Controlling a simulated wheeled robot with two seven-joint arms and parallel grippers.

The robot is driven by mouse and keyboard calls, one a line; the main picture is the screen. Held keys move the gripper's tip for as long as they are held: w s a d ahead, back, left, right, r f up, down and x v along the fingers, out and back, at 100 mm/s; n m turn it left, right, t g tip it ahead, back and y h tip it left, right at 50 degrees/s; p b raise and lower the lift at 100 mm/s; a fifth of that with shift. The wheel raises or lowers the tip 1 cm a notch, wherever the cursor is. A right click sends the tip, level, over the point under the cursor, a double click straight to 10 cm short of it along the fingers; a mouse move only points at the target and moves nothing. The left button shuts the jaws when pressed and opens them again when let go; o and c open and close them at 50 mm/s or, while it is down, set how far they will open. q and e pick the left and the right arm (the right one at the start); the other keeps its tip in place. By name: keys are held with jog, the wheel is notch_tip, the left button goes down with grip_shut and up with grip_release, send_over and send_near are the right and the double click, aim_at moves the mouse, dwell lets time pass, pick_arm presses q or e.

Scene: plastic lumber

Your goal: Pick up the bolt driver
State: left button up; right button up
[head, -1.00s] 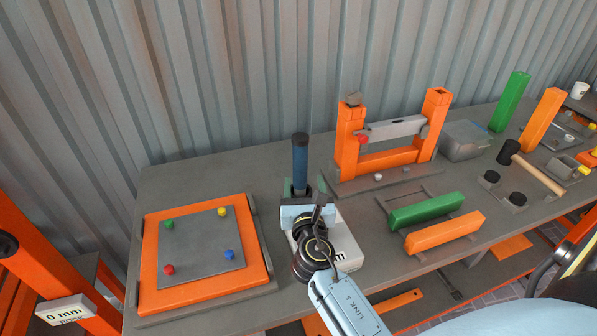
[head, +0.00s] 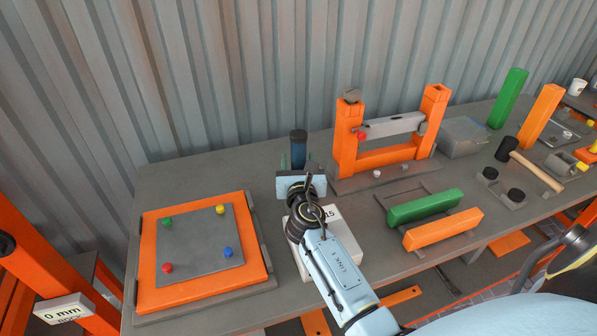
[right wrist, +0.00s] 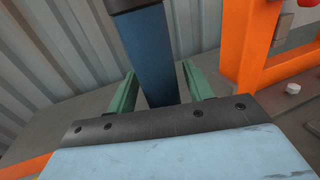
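The bolt driver (head: 298,152) is an upright blue shaft with a dark top, standing towards the back of the grey bench. My right gripper (head: 299,165) is at it, and the gripper body hides the driver's lower part in the head view. In the right wrist view, the driver (right wrist: 160,65) stands between the two green fingers of the right gripper (right wrist: 160,90). Gaps show on both sides of the shaft, so the gripper is open. How deep the driver sits between the fingers is hard to tell. My left gripper is not in view.
An orange frame (head: 347,150) with a grey crossbar stands close right of the driver. An orange-bordered board (head: 150,260) with coloured pegs lies to the left. Green (head: 425,206) and orange (head: 445,229) bars lie right of my arm. A corrugated wall (head: 200,70) closes the back.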

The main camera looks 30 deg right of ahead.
grip_shut()
jog(key=shift+r, duration=0.15)
